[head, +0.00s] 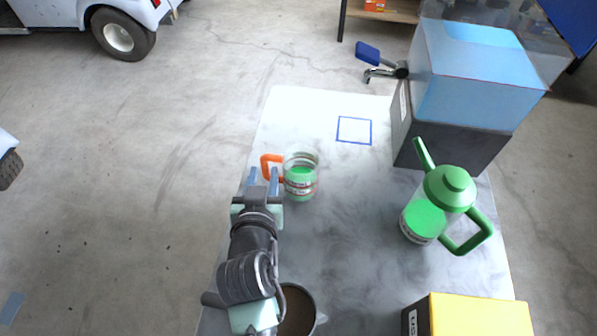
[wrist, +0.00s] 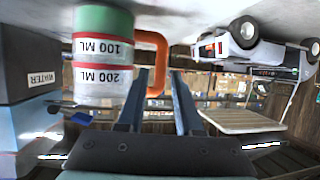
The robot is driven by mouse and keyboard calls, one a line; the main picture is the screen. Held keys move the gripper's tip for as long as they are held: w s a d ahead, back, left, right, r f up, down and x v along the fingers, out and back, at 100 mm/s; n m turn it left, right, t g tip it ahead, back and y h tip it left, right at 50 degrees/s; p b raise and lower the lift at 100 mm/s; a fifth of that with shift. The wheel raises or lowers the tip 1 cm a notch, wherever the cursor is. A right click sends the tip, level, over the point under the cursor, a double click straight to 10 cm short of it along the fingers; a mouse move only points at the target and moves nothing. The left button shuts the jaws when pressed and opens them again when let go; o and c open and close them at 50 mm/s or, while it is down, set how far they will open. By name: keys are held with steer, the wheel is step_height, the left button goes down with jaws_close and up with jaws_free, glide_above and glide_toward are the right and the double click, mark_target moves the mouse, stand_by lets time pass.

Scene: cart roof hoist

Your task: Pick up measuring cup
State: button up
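The measuring cup (head: 301,178) is clear, holds green liquid and stands upright on the grey table (head: 350,262). Its orange handle (head: 265,164) points left. In the wrist view the cup (wrist: 103,62) appears upside down at left, with printed 100 ML and 200 ML marks. My gripper (head: 264,176) is open and empty, low at the table's left edge. The handle (wrist: 157,62) lines up with the gap between its fingers (wrist: 160,78). I cannot tell whether a finger touches it.
A green-lidded pitcher (head: 440,205) stands at right. A dark box (head: 455,145) carries a blue box (head: 475,75) behind it. A yellow-topped box (head: 468,318) is front right, a brown-filled round container (head: 298,310) near my arm. A blue square outline (head: 354,130) marks clear tabletop.

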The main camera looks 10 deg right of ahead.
mark_target(264, 168)
steer(key=x, duration=0.4)
steer(key=shift+w, duration=0.1)
jaws_close()
